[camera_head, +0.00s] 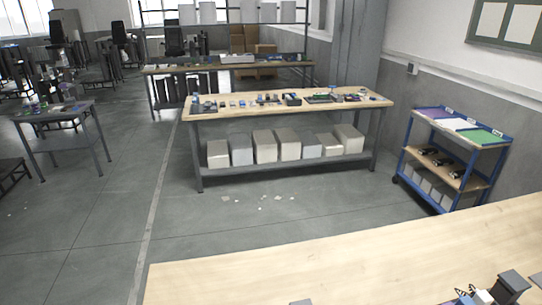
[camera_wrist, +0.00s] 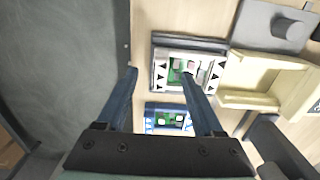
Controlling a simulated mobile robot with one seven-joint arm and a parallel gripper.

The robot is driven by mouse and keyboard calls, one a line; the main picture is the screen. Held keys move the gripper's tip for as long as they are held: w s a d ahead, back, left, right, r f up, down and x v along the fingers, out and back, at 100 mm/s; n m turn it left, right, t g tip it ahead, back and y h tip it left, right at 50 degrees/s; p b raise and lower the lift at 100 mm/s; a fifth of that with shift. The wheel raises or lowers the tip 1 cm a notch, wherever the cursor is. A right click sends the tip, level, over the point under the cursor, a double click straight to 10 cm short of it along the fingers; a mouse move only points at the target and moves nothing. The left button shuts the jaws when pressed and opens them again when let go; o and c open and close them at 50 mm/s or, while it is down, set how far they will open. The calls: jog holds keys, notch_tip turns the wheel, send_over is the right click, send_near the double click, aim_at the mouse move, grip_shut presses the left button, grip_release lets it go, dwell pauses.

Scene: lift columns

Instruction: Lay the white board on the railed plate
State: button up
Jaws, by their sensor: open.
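My gripper (camera_wrist: 159,74) is open in the wrist view, its two blue fingers spread with nothing held between them. A white, silver-looking board (camera_wrist: 216,68) with black triangles and a green centre lies beyond and between the fingertips; the right fingertip overlaps it in the picture. A dark bar runs along its far edge. Nearer me, between the fingers, is a blue-and-white piece (camera_wrist: 165,118) with a green centre, partly hidden by the right finger. I cannot tell which part is the railed plate. In the head view these pieces are not clearly visible.
In the wrist view, a pale yellow tray-like part (camera_wrist: 250,75) and a dark grey block with a round knob (camera_wrist: 290,27) lie to the right. The wooden table's edge is at the left.

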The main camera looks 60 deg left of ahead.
jog(key=shift+o, duration=1)
notch_tip(320, 180, up, 6)
jog(key=p, duration=0.6)
